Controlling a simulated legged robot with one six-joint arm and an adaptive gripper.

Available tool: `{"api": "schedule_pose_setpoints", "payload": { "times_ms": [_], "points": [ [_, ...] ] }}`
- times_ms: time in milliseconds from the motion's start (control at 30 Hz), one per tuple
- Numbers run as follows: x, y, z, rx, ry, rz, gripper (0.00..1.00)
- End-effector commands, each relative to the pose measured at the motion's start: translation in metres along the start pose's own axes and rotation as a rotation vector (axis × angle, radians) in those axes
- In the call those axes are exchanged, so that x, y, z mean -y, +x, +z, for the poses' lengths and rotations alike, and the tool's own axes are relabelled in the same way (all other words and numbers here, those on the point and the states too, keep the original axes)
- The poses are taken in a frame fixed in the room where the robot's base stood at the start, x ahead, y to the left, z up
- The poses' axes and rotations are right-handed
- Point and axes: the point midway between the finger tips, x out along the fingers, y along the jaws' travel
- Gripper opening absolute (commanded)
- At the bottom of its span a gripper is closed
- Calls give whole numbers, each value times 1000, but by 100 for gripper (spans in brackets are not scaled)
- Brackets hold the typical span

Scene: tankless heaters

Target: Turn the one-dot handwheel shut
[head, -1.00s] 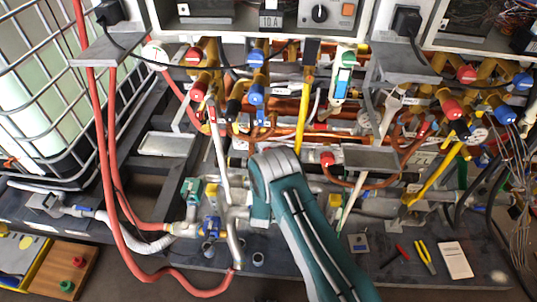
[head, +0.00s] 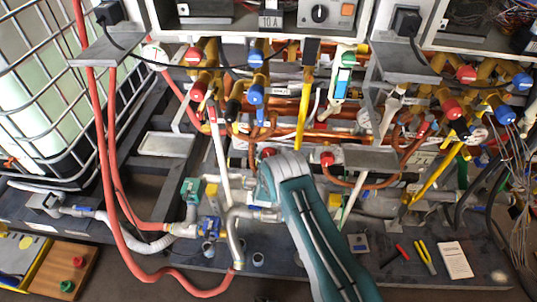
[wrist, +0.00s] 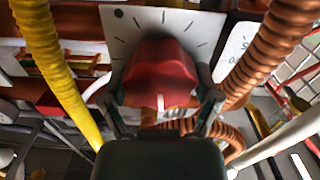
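In the wrist view a red handwheel (wrist: 160,75) with a white line on its near side fills the middle. Behind it is a white plate (wrist: 122,28) with dark tick marks. In the head view my teal arm hides the gripper. A small red part (head: 268,152) shows just above the arm's bend; I cannot tell if it is the same handwheel.
A yellow hose (wrist: 55,75) runs left of my gripper and a brown corrugated hose (wrist: 268,50) right of it. Another red knob (head: 327,159) is close right of my arm. Pipes crowd around. Pliers (head: 425,257) and a white card (head: 455,260) lie on the dark base.

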Motion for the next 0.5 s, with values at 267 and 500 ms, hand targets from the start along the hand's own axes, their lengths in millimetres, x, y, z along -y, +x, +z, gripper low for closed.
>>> {"api": "schedule_pose_setpoints", "payload": {
  "times_ms": [267,500],
  "points": [
    [1,0,-1,-2,29,-3,33],
    [1,1,-1,-2,100,-3,33]
  ]
}}
